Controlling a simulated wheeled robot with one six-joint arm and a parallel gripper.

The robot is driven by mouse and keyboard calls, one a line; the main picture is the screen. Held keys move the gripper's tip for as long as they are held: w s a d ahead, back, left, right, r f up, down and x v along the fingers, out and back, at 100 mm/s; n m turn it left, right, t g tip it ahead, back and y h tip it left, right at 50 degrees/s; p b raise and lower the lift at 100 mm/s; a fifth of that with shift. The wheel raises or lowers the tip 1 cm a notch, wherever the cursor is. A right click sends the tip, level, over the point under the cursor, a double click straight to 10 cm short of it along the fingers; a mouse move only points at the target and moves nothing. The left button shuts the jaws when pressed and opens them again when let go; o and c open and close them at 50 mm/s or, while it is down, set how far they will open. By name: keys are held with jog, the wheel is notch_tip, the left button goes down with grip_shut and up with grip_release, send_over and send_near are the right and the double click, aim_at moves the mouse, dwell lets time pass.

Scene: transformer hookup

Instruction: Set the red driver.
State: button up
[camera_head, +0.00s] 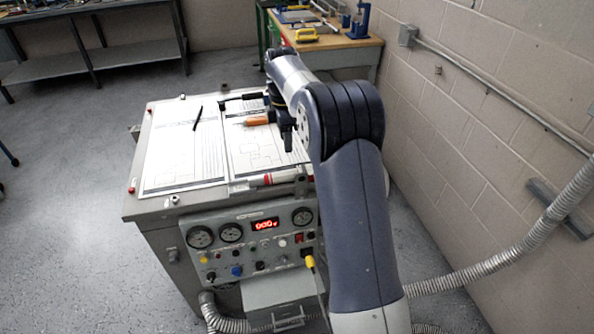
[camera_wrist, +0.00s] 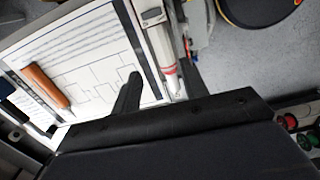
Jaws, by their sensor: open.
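A tool with an orange-red handle (camera_head: 256,121) lies on the papers on the cabinet's top, just left of my gripper. It also shows at the left of the wrist view (camera_wrist: 45,87); no other driver-like red handle is clear. My gripper (camera_head: 287,141) is open and points down over the right-hand paper, apart from the handle. A white tube with red bands (camera_head: 272,179) lies along the front edge and shows in the wrist view (camera_wrist: 168,67).
The cabinet (camera_head: 150,205) carries printed sheets (camera_head: 180,160), a black pen (camera_head: 197,118) and a black-handled tool (camera_head: 240,97). Its front panel has gauges (camera_head: 231,232) and a red display. A block wall (camera_head: 470,130) stands close at right. A workbench (camera_head: 345,42) stands behind.

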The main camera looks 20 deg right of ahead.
jog(key=m, duration=0.1)
jog(key=d+m, duration=0.1)
jog(key=r+m+t, duration=0.1)
jog(key=shift+s+d+m+b, duration=0.2)
jog(key=shift+s+m+b, duration=0.1)
jog(key=c, duration=0.4)
jog(key=m, duration=0.1)
jog(key=d+m, duration=0.1)
jog(key=m, duration=0.1)
jog(key=s+r+m+t, duration=0.1)
jog(key=m, duration=0.1)
jog(key=shift+d+b, duration=0.35)
jog(key=shift+d, duration=0.05)
grip_shut()
jog(key=d+m, duration=0.1)
jog(key=m, duration=0.2)
jog(key=s+r+m+t, duration=0.1)
jog(key=m, duration=0.2)
jog(key=s+d+r+m+t+b, duration=0.1)
jog(key=m, duration=0.2)
jog(key=shift+s+d, duration=0.15)
jog(key=shift+d, duration=0.2)
